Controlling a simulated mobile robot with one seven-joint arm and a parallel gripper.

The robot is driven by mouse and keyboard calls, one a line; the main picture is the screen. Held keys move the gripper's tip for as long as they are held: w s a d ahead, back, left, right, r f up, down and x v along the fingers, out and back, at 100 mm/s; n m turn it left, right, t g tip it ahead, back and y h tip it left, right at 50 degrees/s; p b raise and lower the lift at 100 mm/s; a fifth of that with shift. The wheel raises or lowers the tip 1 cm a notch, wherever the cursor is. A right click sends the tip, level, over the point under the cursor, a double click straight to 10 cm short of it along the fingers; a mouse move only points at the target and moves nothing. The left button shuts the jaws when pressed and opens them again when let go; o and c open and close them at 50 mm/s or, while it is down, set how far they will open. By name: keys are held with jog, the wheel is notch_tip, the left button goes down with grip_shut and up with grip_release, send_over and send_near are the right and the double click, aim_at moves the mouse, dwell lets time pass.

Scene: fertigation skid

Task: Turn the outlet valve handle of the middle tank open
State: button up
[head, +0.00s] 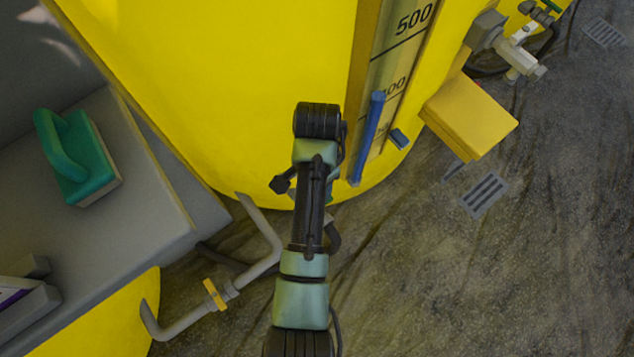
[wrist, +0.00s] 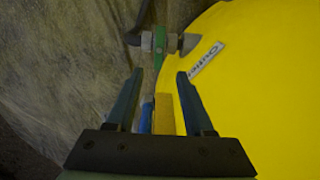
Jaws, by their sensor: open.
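The outlet valve shows in the wrist view as a grey body (wrist: 147,41) with a green handle (wrist: 159,50). The handle looks set across the line of the fitting that joins the yellow tank (wrist: 265,85). A white label reading "Outlet" (wrist: 206,58) is on the tank beside it. My gripper (wrist: 160,73) is open, its two dark blue fingers apart, with the handle ahead of the gap between them. No contact shows.
A scale with a blue bar (head: 369,135) runs down the tank. A yellow box (head: 468,115) and another valve (head: 520,55) are at the right. A grey bench (head: 140,165) with a green brush-like tool (head: 80,160) and a pipe (head: 260,262) are at the left. Floor is clear lower right.

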notch_tip(320, 180, down, 12)
jog(key=b, duration=0.7)
jog(key=shift+s, duration=0.15)
grip_shut()
